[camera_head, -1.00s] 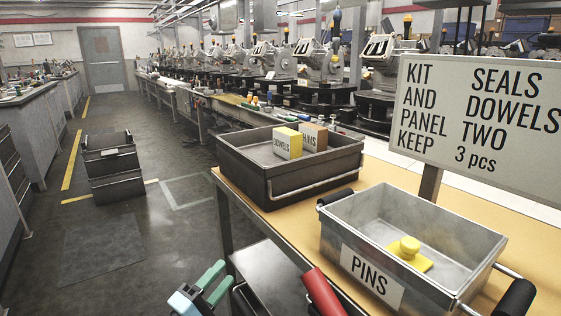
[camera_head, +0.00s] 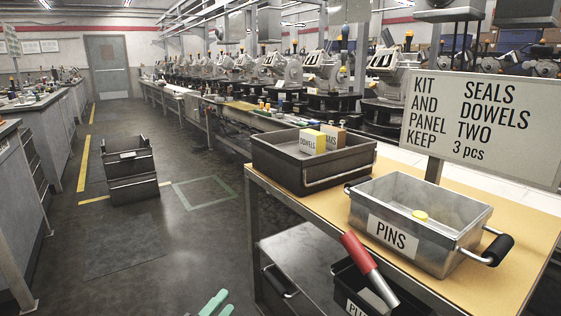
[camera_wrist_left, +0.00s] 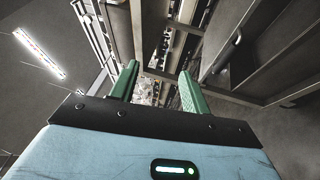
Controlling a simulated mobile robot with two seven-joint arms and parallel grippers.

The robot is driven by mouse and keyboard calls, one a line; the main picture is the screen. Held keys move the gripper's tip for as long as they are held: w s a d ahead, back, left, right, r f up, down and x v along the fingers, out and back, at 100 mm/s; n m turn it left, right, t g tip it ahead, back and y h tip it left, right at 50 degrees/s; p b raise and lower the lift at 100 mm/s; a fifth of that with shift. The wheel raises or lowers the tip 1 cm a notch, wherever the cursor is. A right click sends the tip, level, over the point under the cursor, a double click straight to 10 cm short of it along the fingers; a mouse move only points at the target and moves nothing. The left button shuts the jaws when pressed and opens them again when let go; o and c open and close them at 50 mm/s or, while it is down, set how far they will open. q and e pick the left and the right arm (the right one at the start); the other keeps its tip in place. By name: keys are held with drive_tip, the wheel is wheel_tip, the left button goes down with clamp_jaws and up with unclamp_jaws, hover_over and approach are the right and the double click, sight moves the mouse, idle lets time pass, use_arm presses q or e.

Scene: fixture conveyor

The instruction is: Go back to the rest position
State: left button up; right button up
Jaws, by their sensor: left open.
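My left gripper (camera_head: 217,303) shows only as green fingertips at the bottom edge of the head view, low and left of the workbench. In the left wrist view its two green fingers (camera_wrist_left: 158,72) stand apart with nothing between them. My right gripper is in neither current view. The grey metal PINS bin (camera_head: 388,243) sits on the tan bench top (camera_head: 470,295) with a yellow knob-like piece (camera_head: 420,216) inside, partly hidden by the bin wall. The sign (camera_head: 490,125) stands behind it.
A dark tray (camera_head: 290,178) holds a yellow DOWELS box (camera_head: 312,142) and a brown box (camera_head: 333,139). Below, a red-handled object (camera_head: 355,249) sticks up from a dark bin (camera_head: 338,282). Stacked dark crates (camera_head: 131,190) stand on the floor. Open floor (camera_head: 150,265) lies left of the bench.

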use_arm(q)
drive_tip(key=s+f+m+g+y+p, duration=0.25)
drive_tip(key=s+p, duration=0.55)
drive_tip(key=s, duration=0.5)
drive_tip(key=s+f+m+g+y+p, duration=0.25)
drive_tip(key=s+p, duration=0.55)
drive_tip(key=s, duration=0.6)
drive_tip(key=s+a+r+m+g+y+p, duration=0.1)
drive_tip(key=s+a+r+m+p, duration=0.1)
drive_tip(key=s, duration=0.5)
drive_tip(key=s+a+r+m+g+y+p, duration=0.1)
drive_tip(key=s+a+r+m+p, duration=0.1)
drive_tip(key=s+r+p, duration=0.3)
drive_tip(key=s+a+r+m+g+y+p, duration=0.1)
drive_tip(key=s+a+r+m+y+p, duration=0.1)
drive_tip(key=s+p, duration=0.4)
drive_tip(key=s+a+r+m, duration=0.1)
drive_tip(key=s+m, duration=0.1)
drive_tip(key=s, duration=0.1)
drive_tip(key=shift+s+r, duration=0.2)
drive_tip(key=shift+r, duration=0.15)
use_arm(e)
drive_tip(key=w+r+t, duration=0.1)
drive_tip(key=w+r, duration=0.2)
drive_tip(key=r, duration=1.1)
drive_tip(key=w+a+r+t, duration=0.1)
drive_tip(key=w+r, duration=0.3)
drive_tip(key=r, duration=1.1)
drive_tip(key=shift+t, duration=0.5)
